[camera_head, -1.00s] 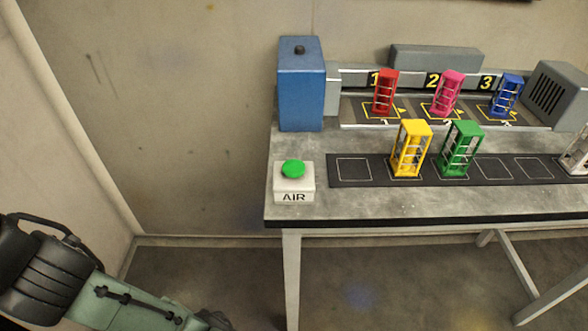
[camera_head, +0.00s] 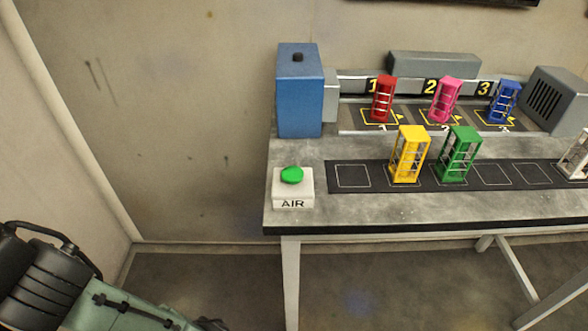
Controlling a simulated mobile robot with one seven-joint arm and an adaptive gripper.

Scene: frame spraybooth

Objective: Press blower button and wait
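The blower button is a green dome (camera_head: 292,175) on a white box marked AIR (camera_head: 293,200). It stands at the front left corner of the grey table (camera_head: 380,208). The dome sits raised above the box, and nothing touches it. Part of my arm (camera_head: 120,306) shows at the lower left, below and left of the table and apart from the button. My gripper's fingers are not in view.
A blue box (camera_head: 299,95) stands behind the button. Yellow (camera_head: 408,155) and green (camera_head: 459,156) frames stand on a black marked strip (camera_head: 352,176). Red (camera_head: 382,100), pink (camera_head: 445,101) and blue (camera_head: 503,103) frames stand at places 1, 2 and 3.

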